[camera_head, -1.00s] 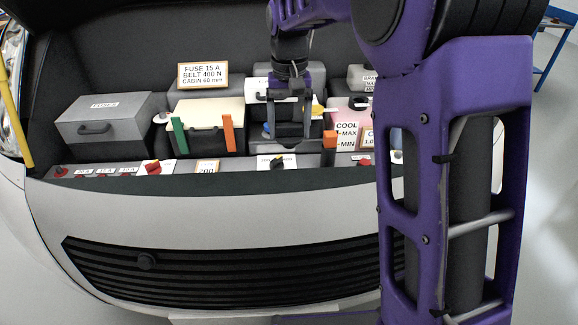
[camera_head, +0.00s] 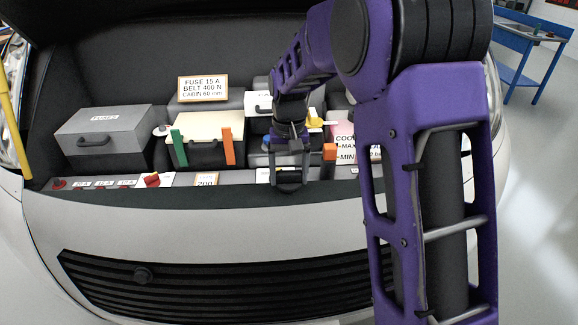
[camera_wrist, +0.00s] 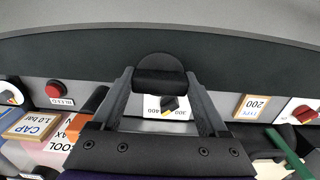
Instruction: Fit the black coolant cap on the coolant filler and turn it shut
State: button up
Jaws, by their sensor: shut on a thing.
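My gripper (camera_head: 289,182) is over the front ledge of the engine bay, in front of the dial. In the wrist view my gripper (camera_wrist: 160,85) is shut on a round black cap (camera_wrist: 159,72), which sits between the two fingertips. The pink coolant tank (camera_head: 343,131), with its COOL, MAX and MIN label, is to the right of my gripper in the head view, partly behind my arm. Part of the tank's label (camera_wrist: 72,128) shows at the lower left of the wrist view. I cannot make out the coolant filler; my arm hides that area.
A CAP 1.0 bar sign (camera_wrist: 34,125) and a red BLEED button (camera_wrist: 54,89) are at left in the wrist view. A dial (camera_wrist: 168,104) lies below the cap. A grey fuse box (camera_head: 104,130) and a box with green and orange clips (camera_head: 204,150) stand left.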

jog(key=shift+f, duration=0.2)
jog(key=o, duration=1.2)
jog(key=shift+o, duration=0.2)
jog(key=shift+f+b, duration=0.1)
jog(key=shift+b, duration=0.2)
